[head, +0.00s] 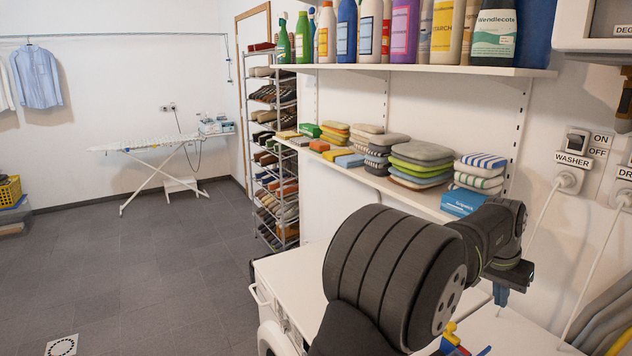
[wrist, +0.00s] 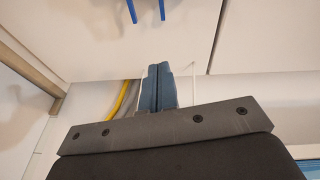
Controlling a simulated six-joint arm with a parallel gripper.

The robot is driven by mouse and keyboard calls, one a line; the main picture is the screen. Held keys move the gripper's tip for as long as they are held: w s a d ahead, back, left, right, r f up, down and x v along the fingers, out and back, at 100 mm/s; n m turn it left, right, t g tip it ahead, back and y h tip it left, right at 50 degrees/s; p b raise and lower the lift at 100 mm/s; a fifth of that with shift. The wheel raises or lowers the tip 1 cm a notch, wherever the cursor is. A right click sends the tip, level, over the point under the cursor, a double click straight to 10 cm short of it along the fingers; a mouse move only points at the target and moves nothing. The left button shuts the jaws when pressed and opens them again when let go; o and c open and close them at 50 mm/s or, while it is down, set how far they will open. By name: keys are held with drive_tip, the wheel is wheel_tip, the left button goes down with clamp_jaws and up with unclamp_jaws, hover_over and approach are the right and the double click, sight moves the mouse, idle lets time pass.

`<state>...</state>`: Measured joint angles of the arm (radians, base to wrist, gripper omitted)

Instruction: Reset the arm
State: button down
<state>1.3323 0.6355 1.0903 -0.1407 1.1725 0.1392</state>
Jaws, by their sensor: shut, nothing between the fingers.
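My gripper (head: 501,294) shows at the lower right of the head view, with its blue fingers pointing down over the white surface below the shelf. In the wrist view the two blue fingers (wrist: 158,88) lie side by side, closed against each other with nothing between them. My dark arm fills the lower middle of the head view and hides part of the white surface behind it. The shoe tower (head: 273,145), a tall metal rack with several tiers of shoes, stands against the wall left of the shelves, well away from my gripper.
Bottles line the upper shelf (head: 420,70); folded cloths and sponges line the lower shelf (head: 405,192), close behind my arm. White cords (head: 537,212) hang from the washer outlet to the right of my gripper. An ironing board (head: 160,145) stands far back. The grey floor (head: 130,260) at left is mostly clear.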

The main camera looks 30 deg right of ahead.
drive_tip(key=shift+w+a+r+g+y, duration=0.35)
drive_tip(key=shift+w+a+g, duration=0.15)
drive_tip(key=shift+w, duration=0.25)
drive_tip(key=c, duration=2.1)
unclamp_jaws()
drive_tip(key=o, duration=0.3)
drive_tip(key=shift+w+r, duration=0.15)
drive_tip(key=o, duration=1.5)
drive_tip(key=w+a+r+m+t+y, duration=0.1)
drive_tip(key=w+a+r+y, duration=0.1)
drive_tip(key=w+r, duration=0.2)
drive_tip(key=shift+w+a+r+m+t, duration=0.25)
drive_tip(key=shift+a+m+t, duration=0.05)
drive_tip(key=shift+a+t, duration=0.1)
drive_tip(key=o, duration=0.3)
drive_tip(key=shift+w+a+y, duration=0.15)
drive_tip(key=shift+y, duration=0.1)
wheel_tip(320, 180, down, 10)
drive_tip(key=shift+r, duration=0.2)
drive_tip(key=shift+r, duration=0.15)
